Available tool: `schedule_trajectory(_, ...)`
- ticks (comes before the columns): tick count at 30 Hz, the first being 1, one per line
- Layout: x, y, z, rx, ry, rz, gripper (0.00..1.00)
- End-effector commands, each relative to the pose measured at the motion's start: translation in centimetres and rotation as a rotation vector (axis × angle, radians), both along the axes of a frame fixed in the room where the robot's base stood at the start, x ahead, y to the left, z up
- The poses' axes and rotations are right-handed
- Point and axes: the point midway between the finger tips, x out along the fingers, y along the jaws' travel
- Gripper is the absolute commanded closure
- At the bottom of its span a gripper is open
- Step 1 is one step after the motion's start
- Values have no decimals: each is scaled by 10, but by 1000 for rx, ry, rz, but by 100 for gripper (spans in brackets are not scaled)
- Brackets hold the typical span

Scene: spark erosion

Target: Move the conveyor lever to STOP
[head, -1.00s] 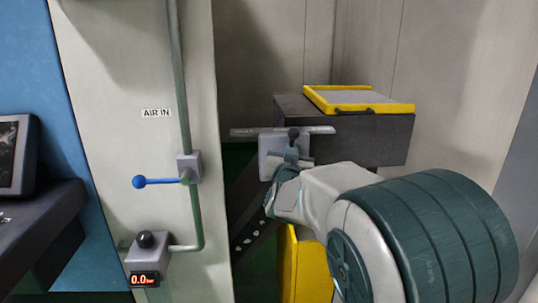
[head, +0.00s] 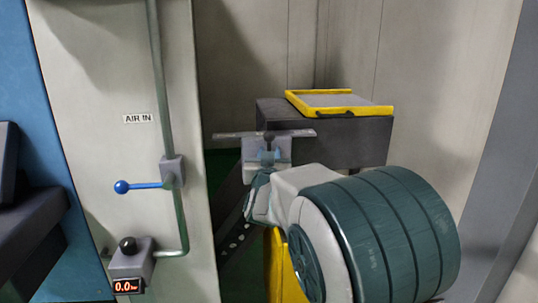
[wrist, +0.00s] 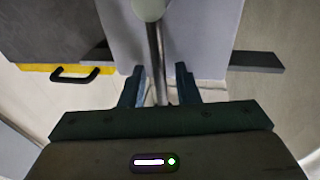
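The conveyor lever is a thin metal rod (wrist: 156,55) with a round knob (wrist: 148,8), pale in the wrist view and dark in the head view (head: 268,138). It stands in front of a grey mounting plate (head: 281,150). A narrow label bar (head: 300,133) runs across behind the knob; its lettering is too small to read. My gripper (wrist: 158,80) is open, with one finger on each side of the rod and a gap visible on both sides. In the head view my gripper (head: 266,160) is just below the knob, and my wrist hides the lower part of the mount.
A dark box (head: 345,140) with a yellow-rimmed tray (head: 340,103) on top stands right behind the plate. On the left, a pale panel (head: 95,90) carries a blue-handled valve (head: 145,186) and a gauge reading 0.0 (head: 127,287). Yellow metalwork (head: 283,265) is below.

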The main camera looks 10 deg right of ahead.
Motion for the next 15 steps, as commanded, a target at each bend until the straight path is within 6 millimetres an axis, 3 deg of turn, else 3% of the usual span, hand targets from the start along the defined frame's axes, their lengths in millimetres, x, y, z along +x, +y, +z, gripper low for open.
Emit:
schedule_trajectory(8, -5, 2, 0, 2, -1, 2, 71)
schedule_trajectory(15, -42, 8, -5, 4, -2, 5, 71)
